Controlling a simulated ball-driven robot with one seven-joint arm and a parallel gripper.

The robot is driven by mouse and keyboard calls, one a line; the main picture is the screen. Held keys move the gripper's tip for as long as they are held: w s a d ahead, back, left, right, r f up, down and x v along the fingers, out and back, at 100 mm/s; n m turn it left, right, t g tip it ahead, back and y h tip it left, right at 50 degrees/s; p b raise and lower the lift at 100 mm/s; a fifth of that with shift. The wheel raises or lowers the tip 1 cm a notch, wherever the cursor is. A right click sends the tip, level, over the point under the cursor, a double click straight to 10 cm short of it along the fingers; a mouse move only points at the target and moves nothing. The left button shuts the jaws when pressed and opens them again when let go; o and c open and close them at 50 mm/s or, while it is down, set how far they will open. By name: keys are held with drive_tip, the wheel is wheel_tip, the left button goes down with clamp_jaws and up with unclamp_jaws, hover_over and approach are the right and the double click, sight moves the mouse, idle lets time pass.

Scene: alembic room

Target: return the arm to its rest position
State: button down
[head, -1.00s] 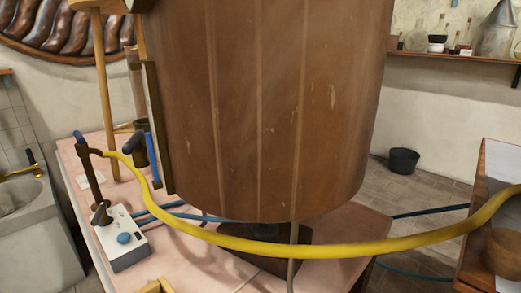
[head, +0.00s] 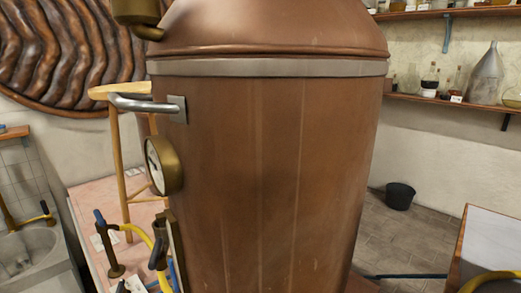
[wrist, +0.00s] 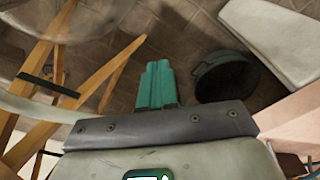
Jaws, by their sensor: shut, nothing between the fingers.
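My gripper (wrist: 157,84) shows in the wrist view with its teal fingers together and nothing between them. It points over the brown tiled floor (wrist: 178,28) and touches nothing that I can see. My gripper and arm do not show in the head view.
A large copper vessel (head: 265,185) with a gauge (head: 163,165) and a metal handle (head: 147,104) fills the middle of the head view. A dark bucket (head: 399,196) stands on the floor at right. Wooden legs (wrist: 113,70) are left of my fingers in the wrist view, and a dark round container (wrist: 225,77) is to their right.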

wheel_tip(320, 180, up, 14)
drive_tip(key=p, duration=1.1)
drive_tip(key=shift+p, duration=0.4)
